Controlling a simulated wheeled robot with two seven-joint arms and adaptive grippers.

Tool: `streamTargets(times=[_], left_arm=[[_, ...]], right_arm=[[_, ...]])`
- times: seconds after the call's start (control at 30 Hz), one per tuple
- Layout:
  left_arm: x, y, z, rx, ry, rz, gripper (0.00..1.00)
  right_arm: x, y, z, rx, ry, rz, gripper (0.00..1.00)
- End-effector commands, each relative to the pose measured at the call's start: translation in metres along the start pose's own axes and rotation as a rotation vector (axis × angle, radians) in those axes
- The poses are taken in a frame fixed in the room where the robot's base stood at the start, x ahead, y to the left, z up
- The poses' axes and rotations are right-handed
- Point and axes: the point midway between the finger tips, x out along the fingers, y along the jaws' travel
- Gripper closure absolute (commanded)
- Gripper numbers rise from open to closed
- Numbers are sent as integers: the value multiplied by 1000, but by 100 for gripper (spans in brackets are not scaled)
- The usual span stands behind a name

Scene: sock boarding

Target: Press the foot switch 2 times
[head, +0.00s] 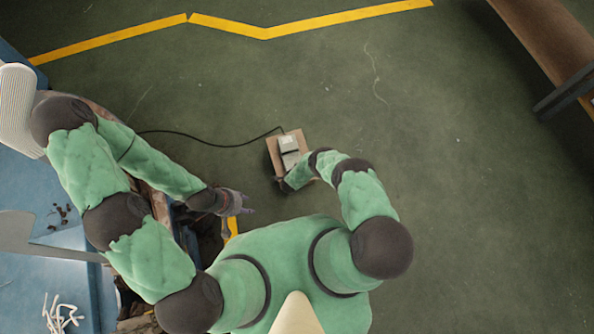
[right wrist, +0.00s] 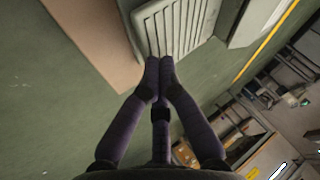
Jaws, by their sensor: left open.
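The foot switch (head: 289,145) is a light grey box with a pedal. It sits on a brown board (head: 273,150) on the floor, with a black cable running left. In the right wrist view its ribbed pedal (right wrist: 178,25) lies right at my right gripper's fingertips (right wrist: 160,66). The fingers are together, with nothing seen between them. They overlap the pedal's near edge; I cannot tell whether they touch it or whether it is pressed down. My left gripper (head: 246,206) is open and empty, left of and below the switch.
Green floor around the switch is mostly clear. The black cable (head: 215,145) curves left across it. Yellow tape (head: 265,38) marks the floor at the top. A blue table (head: 40,195) with white strands is at left, and a brown bench (head: 545,40) at upper right.

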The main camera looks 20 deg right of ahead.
Motion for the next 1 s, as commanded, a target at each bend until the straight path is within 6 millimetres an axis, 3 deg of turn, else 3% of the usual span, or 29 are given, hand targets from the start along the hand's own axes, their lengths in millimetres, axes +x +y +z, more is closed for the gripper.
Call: streamTargets(times=[1.0], left_arm=[[0,0,0,0,0,0,54]], right_arm=[[5,6,6,0,-2,2,100]])
